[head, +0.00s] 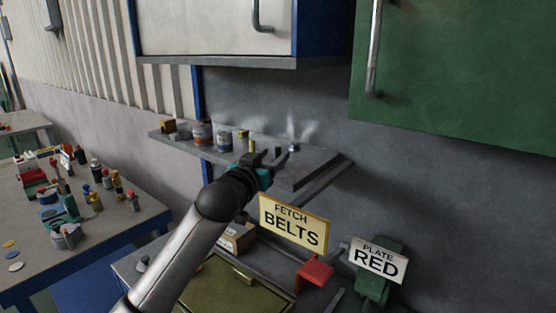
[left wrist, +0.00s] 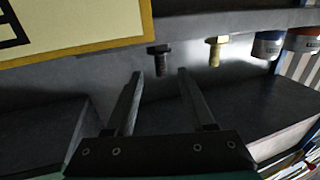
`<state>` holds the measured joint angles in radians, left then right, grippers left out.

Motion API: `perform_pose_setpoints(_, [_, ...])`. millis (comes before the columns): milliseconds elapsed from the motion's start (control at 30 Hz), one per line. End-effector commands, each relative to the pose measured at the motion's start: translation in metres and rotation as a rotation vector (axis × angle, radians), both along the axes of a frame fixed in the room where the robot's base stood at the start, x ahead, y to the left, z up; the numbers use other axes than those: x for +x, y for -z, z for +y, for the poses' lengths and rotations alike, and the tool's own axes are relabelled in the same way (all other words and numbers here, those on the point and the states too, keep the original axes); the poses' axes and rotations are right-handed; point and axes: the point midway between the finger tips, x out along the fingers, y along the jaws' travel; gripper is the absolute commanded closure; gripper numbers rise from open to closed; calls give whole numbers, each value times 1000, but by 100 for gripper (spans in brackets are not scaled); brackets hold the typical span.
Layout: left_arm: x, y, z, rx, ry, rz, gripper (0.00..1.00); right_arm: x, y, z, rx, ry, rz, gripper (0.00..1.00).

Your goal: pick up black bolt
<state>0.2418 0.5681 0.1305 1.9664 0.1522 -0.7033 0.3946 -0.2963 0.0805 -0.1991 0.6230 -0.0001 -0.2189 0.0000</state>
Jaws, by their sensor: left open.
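The black bolt (left wrist: 159,60) shows in the left wrist view, head up, just beyond and between the fingertips of my left gripper (left wrist: 160,76). The gripper is open, with nothing held. In the head view my left gripper (head: 268,162) is at the front of the grey wall shelf (head: 318,158). I cannot make out the black bolt clearly there, as the gripper covers that area. My right gripper is in neither view.
A brass bolt (left wrist: 216,50) stands right of the black bolt in the wrist view. Cans (head: 202,134) stand farther left on the shelf in the head view. A "FETCH BELTS" sign (head: 294,224) hangs below the gripper. A cluttered bench (head: 110,235) is at left.

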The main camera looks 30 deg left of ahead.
Motion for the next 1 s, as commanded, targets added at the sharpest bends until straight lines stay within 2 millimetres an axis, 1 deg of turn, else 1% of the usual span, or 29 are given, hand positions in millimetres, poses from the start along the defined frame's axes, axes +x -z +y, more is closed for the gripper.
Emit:
perform_pose_setpoints(100, [14,1,4,-1,-1,1,46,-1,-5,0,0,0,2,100])
perform_pose_setpoints(300, [34,3,8,-1,-1,0,46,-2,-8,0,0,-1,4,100])
perform_pose_setpoints(433, [39,3,9,0,-1,0,46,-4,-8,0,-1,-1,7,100])
perform_pose_setpoints(700, [40,4,9,0,0,1,47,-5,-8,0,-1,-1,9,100])
perform_pose_setpoints(1000, [40,4,9,0,0,1,81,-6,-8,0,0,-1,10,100])
